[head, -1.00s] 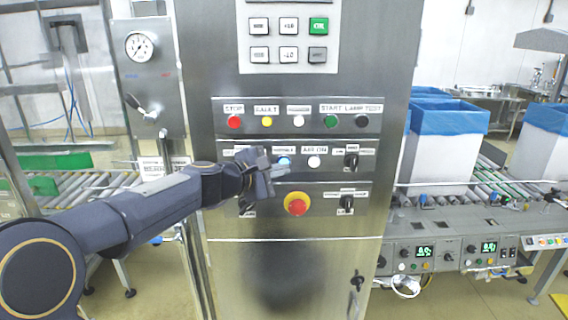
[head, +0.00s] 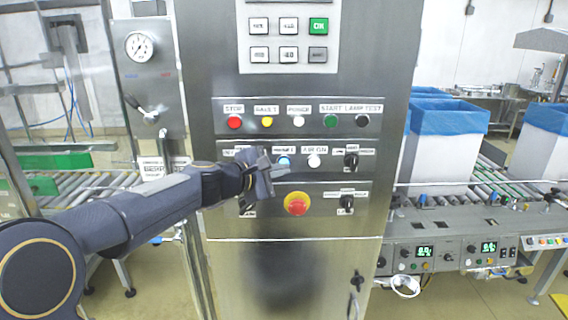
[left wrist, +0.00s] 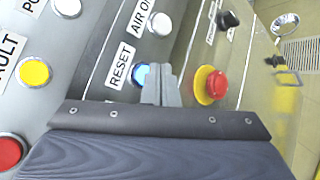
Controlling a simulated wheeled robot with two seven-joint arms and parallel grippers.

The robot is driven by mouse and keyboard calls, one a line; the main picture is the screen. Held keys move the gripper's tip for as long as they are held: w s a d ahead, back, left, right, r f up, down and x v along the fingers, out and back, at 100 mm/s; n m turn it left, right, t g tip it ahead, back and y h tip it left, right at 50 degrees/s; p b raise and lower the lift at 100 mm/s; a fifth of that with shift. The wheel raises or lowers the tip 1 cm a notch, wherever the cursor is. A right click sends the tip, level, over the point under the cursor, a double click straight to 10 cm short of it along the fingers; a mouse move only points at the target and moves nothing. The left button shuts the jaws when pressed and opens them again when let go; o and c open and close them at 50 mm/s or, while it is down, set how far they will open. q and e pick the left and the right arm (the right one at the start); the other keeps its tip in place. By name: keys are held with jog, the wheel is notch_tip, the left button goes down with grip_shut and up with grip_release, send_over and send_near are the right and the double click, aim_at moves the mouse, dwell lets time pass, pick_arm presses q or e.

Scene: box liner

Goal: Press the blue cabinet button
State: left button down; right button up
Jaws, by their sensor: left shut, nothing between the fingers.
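The blue button (head: 284,161) is on the middle row of the steel cabinet (head: 300,262), left of the white AIR ON button. In the left wrist view the blue button (left wrist: 141,75) sits beside the RESET label, partly hidden by my fingers. My left gripper (head: 283,171) is shut and empty, with its fingertips at or just in front of the lower right edge of the blue button. In the left wrist view the shut fingers (left wrist: 161,82) overlap the button's edge; I cannot tell whether they touch it. My right gripper is not in view.
Below is a red emergency knob on a yellow ring (head: 297,203). The white AIR ON button (head: 314,161) and a black selector switch (head: 351,160) are to the right. Above is a row with the red STOP button (head: 234,122). Conveyors with blue-lined boxes (head: 447,116) stand at right.

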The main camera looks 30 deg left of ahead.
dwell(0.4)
pick_arm(q)
jog(key=shift+w+a, duration=0.2)
jog(key=shift+w, duration=0.2)
jog(key=shift+w+a, duration=0.2)
jog(key=shift+w, duration=0.1)
dwell(0.6)
jog(key=shift+s, duration=0.1)
jog(key=shift+s+d+b, duration=0.3)
jog(key=shift+s+d, duration=0.1)
jog(key=shift+s, duration=0.2)
jog(key=s+d, duration=0.1)
jog(key=s, duration=0.2)
jog(key=s+d+b, duration=0.1)
jog(key=shift+s+d, duration=0.15)
jog(key=shift+d, duration=0.15)
dwell(0.3)
